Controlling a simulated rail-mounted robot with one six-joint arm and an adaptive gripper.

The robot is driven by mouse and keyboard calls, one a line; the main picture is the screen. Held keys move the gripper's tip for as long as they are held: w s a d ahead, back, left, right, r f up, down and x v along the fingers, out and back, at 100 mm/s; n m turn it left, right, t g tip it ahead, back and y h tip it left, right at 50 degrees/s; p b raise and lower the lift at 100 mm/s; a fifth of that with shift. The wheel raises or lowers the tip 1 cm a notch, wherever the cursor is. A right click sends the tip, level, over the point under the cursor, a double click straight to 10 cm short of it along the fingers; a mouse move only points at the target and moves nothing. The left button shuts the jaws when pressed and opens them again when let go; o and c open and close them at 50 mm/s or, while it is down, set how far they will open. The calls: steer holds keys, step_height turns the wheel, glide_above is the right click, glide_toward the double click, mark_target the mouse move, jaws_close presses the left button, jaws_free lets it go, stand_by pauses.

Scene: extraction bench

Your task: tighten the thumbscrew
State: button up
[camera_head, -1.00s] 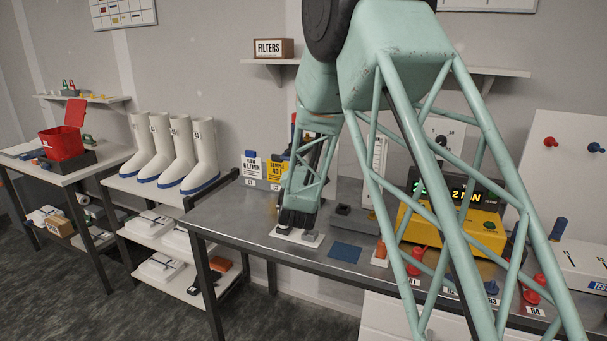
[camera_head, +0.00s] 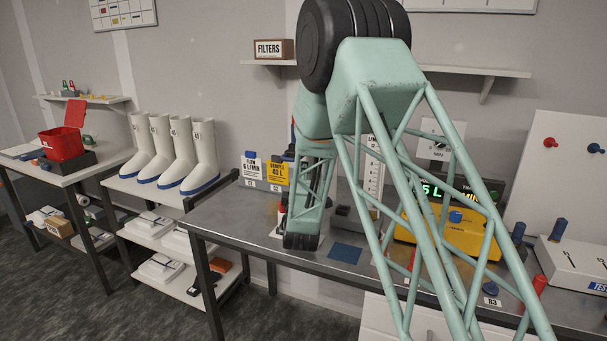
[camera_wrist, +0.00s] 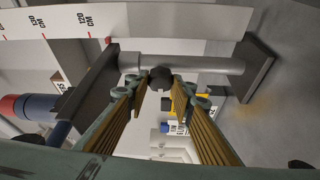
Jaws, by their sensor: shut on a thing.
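In the wrist view, the thumbscrew (camera_wrist: 160,77) is a small dark round knob in front of a grey post (camera_wrist: 200,65). The post runs between two dark plates (camera_wrist: 90,92), (camera_wrist: 258,68); this view is turned sideways. My gripper (camera_wrist: 164,86) has its two brass-padded fingers on either side of the knob, with their tips shut on it. In the head view, the end of my arm is low over the bench, left of a dark stand (camera_head: 343,217). The thumbscrew and fingertips cannot be made out there.
The metal bench (camera_head: 225,213) has free room at its left. A blue mat (camera_head: 345,253), a yellow device with green digits (camera_head: 408,228) and a tall scale (camera_head: 374,160) stand near my arm. Label cards (camera_head: 252,168) stand at the back. A shelf (camera_head: 500,71) is behind.

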stand_by(0.3)
steer(key=o, duration=0.8)
steer(key=shift+o, duration=0.2)
steer(key=shift+s, duration=0.15)
steer(key=s, duration=1.1)
steer(key=shift+s+d+f, duration=0.3)
steer(key=shift+s+d, duration=0.05)
steer(key=shift+d, duration=0.05)
